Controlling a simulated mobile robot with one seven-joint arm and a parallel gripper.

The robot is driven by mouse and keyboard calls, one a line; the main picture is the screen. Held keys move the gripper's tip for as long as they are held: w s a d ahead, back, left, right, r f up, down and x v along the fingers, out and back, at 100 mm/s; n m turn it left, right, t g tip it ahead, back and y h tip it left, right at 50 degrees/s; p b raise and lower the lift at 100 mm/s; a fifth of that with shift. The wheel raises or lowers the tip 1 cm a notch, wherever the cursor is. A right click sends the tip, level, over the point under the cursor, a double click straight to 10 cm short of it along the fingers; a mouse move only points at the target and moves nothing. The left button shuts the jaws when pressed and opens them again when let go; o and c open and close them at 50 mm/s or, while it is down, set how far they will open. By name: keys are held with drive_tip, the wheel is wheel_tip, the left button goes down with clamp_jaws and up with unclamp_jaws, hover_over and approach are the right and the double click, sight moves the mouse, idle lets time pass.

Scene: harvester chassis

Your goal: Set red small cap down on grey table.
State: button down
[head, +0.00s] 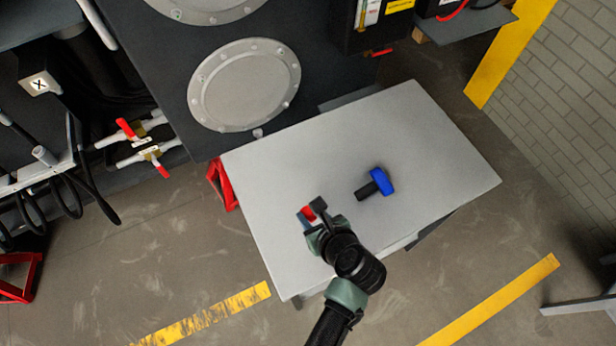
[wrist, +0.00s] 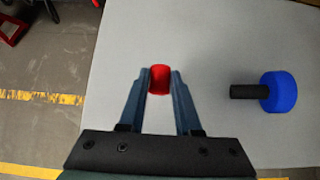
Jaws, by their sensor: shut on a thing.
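The small red cap (wrist: 159,79) is between the two fingertips of my gripper (wrist: 160,84) in the wrist view. In the head view the red cap (head: 308,213) shows partly between the fingers of my gripper (head: 312,210). The gripper is shut on the cap, over the left front part of the grey table (head: 275,180). The grey table top also fills most of the wrist view (wrist: 215,40). I cannot tell whether the cap touches the table or is a little above it.
A blue and black knob-like part (head: 381,181) lies on the table to the right of my gripper. The table top around is otherwise clear. A dark machine panel with a round metal cover (head: 243,85) stands behind the table. A red stand (head: 222,185) is at its left edge.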

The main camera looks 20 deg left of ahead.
drive_tip(key=shift+s+d+r+p, duration=0.1)
drive_tip(key=shift+p, duration=0.5)
drive_tip(key=shift+f+b, duration=1.65)
drive_tip(key=shift+f, duration=1.4)
drive_tip(key=c, duration=0.5)
unclamp_jaws()
drive_tip(key=shift+f, duration=0.1)
drive_tip(key=p+v, duration=0.1)
drive_tip(key=v, duration=1.2)
